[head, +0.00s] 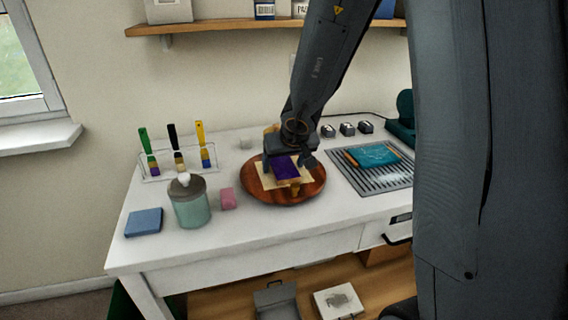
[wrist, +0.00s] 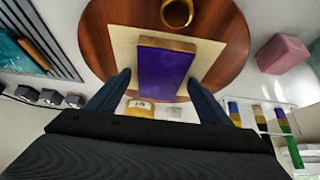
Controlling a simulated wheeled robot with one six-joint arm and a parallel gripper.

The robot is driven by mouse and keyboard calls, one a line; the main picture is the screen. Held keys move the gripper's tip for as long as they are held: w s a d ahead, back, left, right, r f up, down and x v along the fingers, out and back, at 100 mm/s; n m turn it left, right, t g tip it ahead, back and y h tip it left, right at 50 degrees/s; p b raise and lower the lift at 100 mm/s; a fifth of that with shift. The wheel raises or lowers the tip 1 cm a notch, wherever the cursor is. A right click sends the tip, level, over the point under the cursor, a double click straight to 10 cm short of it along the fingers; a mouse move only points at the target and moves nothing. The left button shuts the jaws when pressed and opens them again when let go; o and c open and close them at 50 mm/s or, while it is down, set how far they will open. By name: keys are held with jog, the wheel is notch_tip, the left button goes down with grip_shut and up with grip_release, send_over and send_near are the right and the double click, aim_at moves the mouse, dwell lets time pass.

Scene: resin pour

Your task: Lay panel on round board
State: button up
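A purple panel (head: 285,166) with a wooden edge is over the cream sheet on the round wooden board (head: 257,193). In the wrist view the purple panel (wrist: 163,75) appears flat on or just above the cream sheet (wrist: 120,45), slightly turned against it. My gripper (head: 290,160) is above the board, pointing down. In the wrist view its fingertips (wrist: 160,77) are on either side of the panel, with a visible gap at the left finger; it looks open. Whether the right finger touches the panel is unclear.
A gold cup (wrist: 177,12) stands on the board close to the panel. A yellow labelled container (wrist: 140,107) is beyond it. A teal panel (head: 372,155) lies on a ridged rack (head: 375,180) at right. A lidded jar (head: 190,205), pink block (head: 228,199) and brush stand (head: 180,170) are left.

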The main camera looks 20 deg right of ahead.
jog(key=shift+r+p, duration=0.3)
jog(key=shift+p, duration=0.05)
jog(key=p+v, duration=0.8)
jog(key=v, duration=0.3)
jog(key=s+a+g+y, duration=0.2)
jog(key=s+a, duration=0.2)
jog(key=s, duration=0.5)
jog(key=s+d+f+g+h, duration=0.1)
jog(key=s+d+g+h, duration=0.1)
jog(key=s, duration=0.7)
jog(key=shift+s+d+f+g, duration=0.2)
jog(key=shift+d+g, duration=0.1)
jog(key=shift+d, duration=0.6)
